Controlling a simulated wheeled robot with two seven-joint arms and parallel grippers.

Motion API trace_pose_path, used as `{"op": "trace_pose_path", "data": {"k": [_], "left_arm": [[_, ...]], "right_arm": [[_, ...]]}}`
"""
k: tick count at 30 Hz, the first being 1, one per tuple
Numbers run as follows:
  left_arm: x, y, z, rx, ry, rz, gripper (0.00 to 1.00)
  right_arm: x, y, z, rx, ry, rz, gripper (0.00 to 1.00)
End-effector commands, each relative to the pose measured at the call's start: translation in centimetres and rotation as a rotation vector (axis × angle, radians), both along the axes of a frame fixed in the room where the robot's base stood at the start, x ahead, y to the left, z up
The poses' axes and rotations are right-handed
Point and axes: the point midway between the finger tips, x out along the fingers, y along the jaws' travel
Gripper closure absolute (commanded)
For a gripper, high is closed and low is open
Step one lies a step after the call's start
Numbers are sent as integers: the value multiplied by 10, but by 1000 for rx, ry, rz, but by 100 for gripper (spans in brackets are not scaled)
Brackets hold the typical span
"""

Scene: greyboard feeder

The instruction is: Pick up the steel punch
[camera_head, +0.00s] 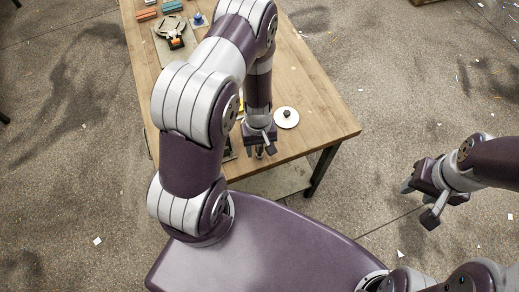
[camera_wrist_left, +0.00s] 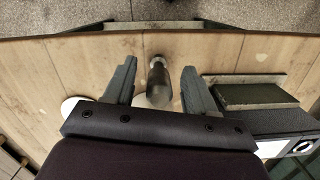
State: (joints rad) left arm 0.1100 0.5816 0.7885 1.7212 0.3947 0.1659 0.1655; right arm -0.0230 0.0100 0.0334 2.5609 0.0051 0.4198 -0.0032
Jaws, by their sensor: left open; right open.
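The steel punch (camera_wrist_left: 159,82) shows in the left wrist view as a dark, rounded cylinder with a brighter steel end. It lies in the picture between the two fingers of my left gripper (camera_wrist_left: 158,92), with a gap on each side. The fingers are open and hold nothing. In the head view my left gripper (camera_head: 261,150) is low over the near edge of the wooden table (camera_head: 315,95), and the punch is mostly hidden there. My right gripper (camera_head: 421,196) is open and empty, off the table to the right.
A white disc with a dark knob (camera_head: 286,117) sits on the table right of my left gripper. A dark box (camera_wrist_left: 275,122) with a grey slab (camera_wrist_left: 252,95) is close to the right finger. Tools and coloured blocks (camera_head: 172,30) lie at the far end.

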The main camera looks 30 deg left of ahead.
Motion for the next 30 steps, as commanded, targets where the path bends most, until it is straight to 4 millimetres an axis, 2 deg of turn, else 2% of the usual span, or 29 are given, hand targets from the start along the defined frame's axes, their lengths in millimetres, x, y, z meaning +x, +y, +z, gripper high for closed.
{"op": "trace_pose_path", "data": {"k": [1, 2, 6, 7, 22, 26, 30], "left_arm": [[0, 0, 0, 0, 0, 0, 44], [0, 0, 0, 0, 0, 0, 51], [0, 0, 0, 0, 0, 0, 96], [0, 0, 0, 0, 0, 0, 100], [1, 0, 5, 0, -2, -2, 100], [1, 0, 20, 0, -4, -3, 100], [-2, -1, 44, 0, -4, -3, 100]], "right_arm": [[0, 0, 0, 0, 0, 0, 57], [0, 0, 0, 0, 0, 0, 57], [0, 0, 0, 0, 0, 0, 57], [0, 0, 0, 0, 0, 0, 57], [0, 0, 0, 0, -1, 0, 57], [0, 0, 0, 0, -1, 0, 57], [0, 0, -3, 0, -1, 0, 57]]}}
